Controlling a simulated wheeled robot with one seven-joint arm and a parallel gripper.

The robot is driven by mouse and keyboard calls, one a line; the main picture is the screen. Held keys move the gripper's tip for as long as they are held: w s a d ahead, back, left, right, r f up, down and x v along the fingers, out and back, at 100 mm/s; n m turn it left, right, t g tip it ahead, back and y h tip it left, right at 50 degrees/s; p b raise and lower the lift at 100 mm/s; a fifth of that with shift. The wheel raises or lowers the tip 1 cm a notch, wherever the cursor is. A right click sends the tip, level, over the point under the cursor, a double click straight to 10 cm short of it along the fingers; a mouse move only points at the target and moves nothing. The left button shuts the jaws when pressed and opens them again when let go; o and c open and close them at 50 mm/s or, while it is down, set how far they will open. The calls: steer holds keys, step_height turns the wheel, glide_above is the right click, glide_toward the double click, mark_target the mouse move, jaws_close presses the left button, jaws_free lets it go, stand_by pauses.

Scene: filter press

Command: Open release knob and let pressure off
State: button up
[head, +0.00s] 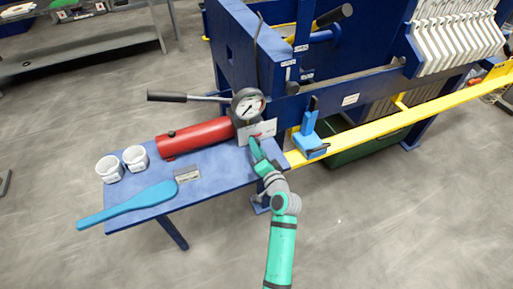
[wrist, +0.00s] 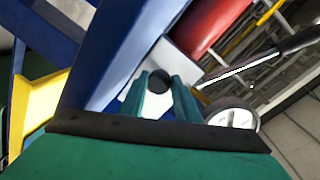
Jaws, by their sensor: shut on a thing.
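My gripper (head: 256,150) reaches the pump block at the right end of the red cylinder (head: 198,138), on the blue side table. In the wrist view the two green fingers (wrist: 160,92) stand on either side of a small dark round knob (wrist: 158,80) and are shut on it. The knob is in front of a pale block (wrist: 190,60); in the head view my gripper hides it. The pressure gauge (head: 248,105) stands just above the gripper, its dial facing the head camera. It also shows in the wrist view (wrist: 232,119). I cannot read its value.
The pump lever (head: 168,97) sticks out left above the cylinder. A blue bracket (head: 310,142) and a yellow rail (head: 400,122) are to the right. Floor in front is clear.

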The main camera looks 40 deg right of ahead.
steer(key=shift+m, duration=0.3)
stand_by(0.4)
steer(key=o, duration=1)
steer(key=shift+s, duration=0.15)
steer(key=v, duration=1)
steer(key=shift+s+a, duration=0.15)
steer(key=shift+s, duration=0.1)
steer(key=shift+s, duration=0.1)
